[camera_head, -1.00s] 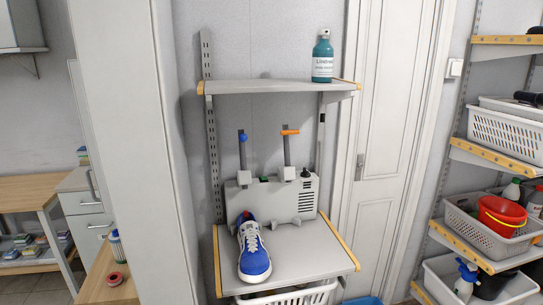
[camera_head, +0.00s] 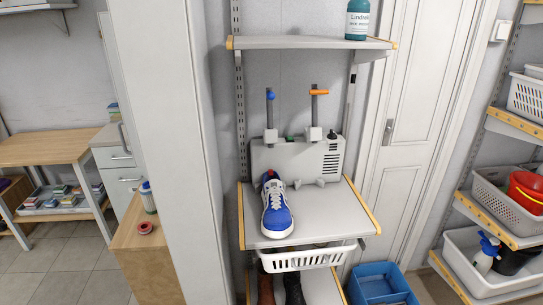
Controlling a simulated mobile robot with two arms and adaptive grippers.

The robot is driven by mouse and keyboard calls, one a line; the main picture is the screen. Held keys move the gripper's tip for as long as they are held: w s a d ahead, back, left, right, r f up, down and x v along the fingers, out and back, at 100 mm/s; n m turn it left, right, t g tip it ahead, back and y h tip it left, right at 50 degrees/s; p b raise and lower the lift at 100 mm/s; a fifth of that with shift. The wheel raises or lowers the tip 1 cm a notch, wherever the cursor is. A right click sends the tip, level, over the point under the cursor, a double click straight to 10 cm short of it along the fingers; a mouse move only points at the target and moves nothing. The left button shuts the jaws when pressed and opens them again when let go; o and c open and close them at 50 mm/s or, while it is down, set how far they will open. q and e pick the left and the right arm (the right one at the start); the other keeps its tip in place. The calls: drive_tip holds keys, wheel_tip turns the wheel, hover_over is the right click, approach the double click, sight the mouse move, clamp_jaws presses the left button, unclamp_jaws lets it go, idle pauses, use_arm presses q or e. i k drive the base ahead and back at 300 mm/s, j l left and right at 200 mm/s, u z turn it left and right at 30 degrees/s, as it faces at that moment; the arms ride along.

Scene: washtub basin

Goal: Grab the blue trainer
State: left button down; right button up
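The blue trainer (camera_head: 276,212), with white laces and a white toe edge, rests on the left part of a grey shelf (camera_head: 325,210). Its toe points toward me and its heel is close to a grey machine (camera_head: 297,158) at the back of the shelf. Neither of my grippers shows in this view.
A higher shelf (camera_head: 300,43) with a teal bottle (camera_head: 357,20) hangs above. A white basket (camera_head: 308,259) sits under the trainer's shelf, with dark footwear below it. A blue crate (camera_head: 380,284) stands at right on the floor. A tall white panel (camera_head: 165,140) borders the left side.

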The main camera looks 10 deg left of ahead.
sight(277, 222)
drive_tip(key=i+l, duration=0.1)
drive_tip(key=l, duration=0.45)
drive_tip(key=i+l+u, duration=0.1)
drive_tip(key=l, duration=0.45)
drive_tip(key=i+l, duration=0.15)
drive_tip(key=l, duration=0.4)
drive_tip(key=u, duration=0.05)
